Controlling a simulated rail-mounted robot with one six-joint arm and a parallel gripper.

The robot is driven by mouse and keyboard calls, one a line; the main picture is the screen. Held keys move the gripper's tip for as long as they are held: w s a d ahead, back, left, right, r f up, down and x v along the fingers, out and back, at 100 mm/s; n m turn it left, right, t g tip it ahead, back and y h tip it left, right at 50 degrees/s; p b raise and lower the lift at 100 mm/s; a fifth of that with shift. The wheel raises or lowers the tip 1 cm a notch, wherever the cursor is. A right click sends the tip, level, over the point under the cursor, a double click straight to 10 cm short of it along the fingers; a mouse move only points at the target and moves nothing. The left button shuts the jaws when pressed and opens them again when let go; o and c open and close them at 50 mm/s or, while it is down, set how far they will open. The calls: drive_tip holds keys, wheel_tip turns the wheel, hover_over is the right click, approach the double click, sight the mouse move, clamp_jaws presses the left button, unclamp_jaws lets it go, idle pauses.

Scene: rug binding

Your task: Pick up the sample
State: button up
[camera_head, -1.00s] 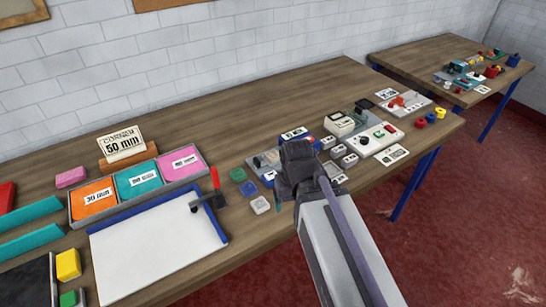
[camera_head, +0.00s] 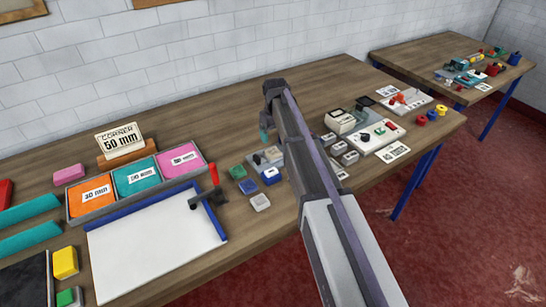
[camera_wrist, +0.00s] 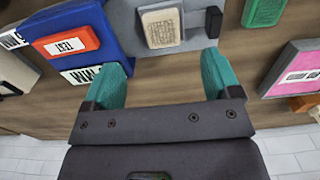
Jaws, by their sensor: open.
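A beige ribbed block (camera_wrist: 161,27), which looks like a sample, lies on a grey plate (camera_wrist: 196,42) in the wrist view. No label names it as the sample. The grey plate also shows in the head view (camera_head: 276,168), left of my arm. My gripper (camera_wrist: 166,68) has two teal fingers spread apart with nothing between them. The block is beyond the fingertips, roughly centred on the gap. In the head view my gripper (camera_head: 264,134) is behind the plate and above the table, partly hidden by my arm.
A tray of orange, teal and pink bins (camera_head: 73,204) is left.

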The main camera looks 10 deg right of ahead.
sight(275, 153)
wheel_tip(275, 153, down, 9)
drive_tip(key=b, duration=0.7)
drive_tip(key=shift+a+f+b, duration=0.1)
drive_tip(key=shift+f+b, duration=0.1)
drive_tip(key=shift+b, duration=0.15)
drive_tip(key=shift+r, duration=0.25)
drive_tip(key=c, duration=1.1)
drive_tip(key=shift+r+p, duration=0.1)
drive_tip(key=shift+p, duration=0.25)
wheel_tip(275, 153, up, 10)
drive_tip(key=p, duration=0.9)
drive_tip(key=shift+p, duration=0.4)
